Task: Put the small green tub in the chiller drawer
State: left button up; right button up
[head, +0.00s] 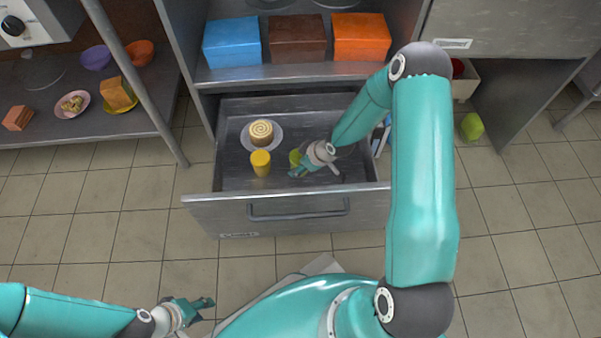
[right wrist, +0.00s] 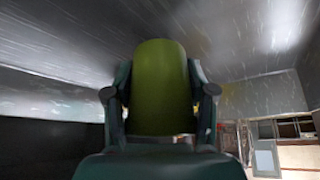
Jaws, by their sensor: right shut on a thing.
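The small green tub (head: 295,157) is inside the open chiller drawer (head: 228,182), in the grasp of my right gripper (head: 298,171). In the right wrist view the tub (right wrist: 160,85) stands upright between the two fingers, which are shut on it. In the head view the gripper partly hides it, and I cannot tell whether its base touches the drawer floor. My left gripper (head: 207,309) is low in the head view, in front of the drawer and apart from it. Its fingers look spread and empty.
In the drawer are a yellow tub (head: 260,163) and a swirl-topped cake (head: 261,131) on a plate, left of the green tub. Blue (head: 232,42), brown (head: 298,38) and orange (head: 361,37) boxes stand on the shelf above. A light green object (head: 472,126) lies on the floor at right.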

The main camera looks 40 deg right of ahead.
jog(key=shift+f+b, duration=0.7)
jog(key=shift+f, duration=1.1)
jog(key=shift+f, duration=0.15)
jog(key=o, duration=1.3)
jog(key=shift+r, duration=0.3)
jog(key=p+v, duration=0.5)
jog(key=v, duration=0.6)
jog(key=shift+s+r+p, duration=0.25)
jog(key=shift+r+p, duration=0.05)
jog(key=shift+p, duration=0.1)
jog(key=shift+d, duration=0.1)
